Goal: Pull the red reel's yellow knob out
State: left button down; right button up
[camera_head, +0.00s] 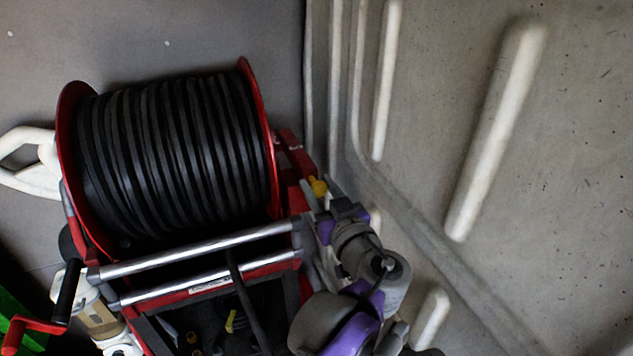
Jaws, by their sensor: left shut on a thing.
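The red reel (262,120) is wound with thick black hose and stands at the left and middle of the view. Its yellow knob (318,186) is on the right side of the red frame, just beside the drum's right flange. My left gripper (320,194), with grey and purple wrist parts below it, reaches up to the knob and is shut on it. The fingers cover part of the knob, so only its yellow top shows. How far the knob stands out from the frame cannot be told. My right gripper is not in view.
Two silver bars (200,248) cross the reel's front, close to my wrist. A red crank with a black handle (68,290) is at lower left. A ribbed grey wall (560,150) rises close on the right. A green object (18,318) is at the lower left corner.

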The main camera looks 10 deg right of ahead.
pick_arm(q)
jog(key=shift+s+d+r, duration=0.15)
jog(key=shift+s, duration=0.5)
jog(key=shift+w+f, duration=0.25)
jog(key=shift+f, duration=0.05)
jog(key=shift+s, duration=0.15)
jog(key=shift+c, duration=2.4)
grip_release()
jog(key=shift+s+r, duration=0.15)
jog(key=shift+s, duration=0.05)
jog(key=shift+w, duration=0.1)
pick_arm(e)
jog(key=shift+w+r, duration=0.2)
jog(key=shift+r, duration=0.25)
pick_arm(q)
jog(key=s+d, duration=0.2)
jog(key=s, duration=0.8)
jog(key=shift+s+b, duration=0.3)
jog(key=shift+b, duration=0.15)
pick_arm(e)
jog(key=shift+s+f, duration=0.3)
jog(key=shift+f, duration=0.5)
